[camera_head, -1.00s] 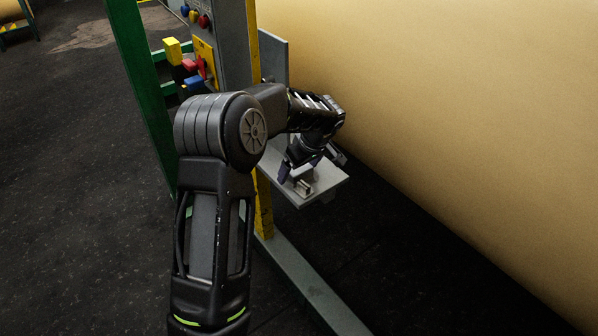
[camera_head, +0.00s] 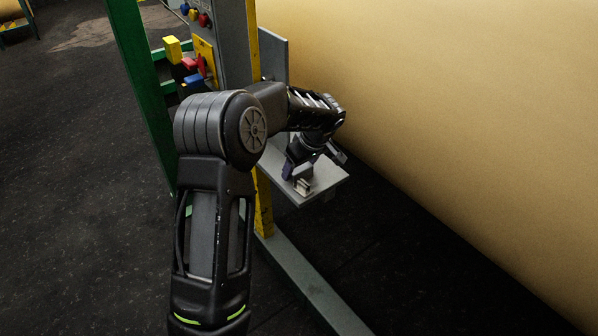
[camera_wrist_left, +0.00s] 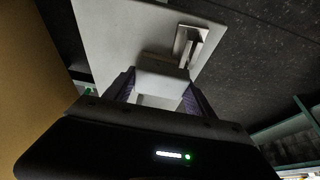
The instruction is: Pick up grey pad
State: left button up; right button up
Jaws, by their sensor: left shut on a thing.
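My left gripper (camera_head: 297,169) is low over a pale grey shelf (camera_head: 325,184) on the machine frame. In the left wrist view its two dark fingers are shut on the grey pad (camera_wrist_left: 162,82), a light grey block between the fingertips. The wrist view does not show clearly whether the pad still touches the shelf (camera_wrist_left: 115,35). In the head view the pad is small and mostly hidden by the fingers. My right gripper is not in view.
A small metal bracket (camera_head: 303,187) stands on the shelf just beyond the pad in the wrist view. A large tan roll (camera_head: 450,110) fills the right side. A green post (camera_head: 135,80) and coloured controls (camera_head: 192,70) are at left.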

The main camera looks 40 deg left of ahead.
pick_arm(q)
jog(key=c, duration=0.5)
jog(key=shift+o, duration=0.2)
jog(key=shift+r, duration=0.6)
notch_tip(320, 180, up, 9)
jog(key=shift+f+b, duration=0.1)
jog(key=shift+b, duration=0.85)
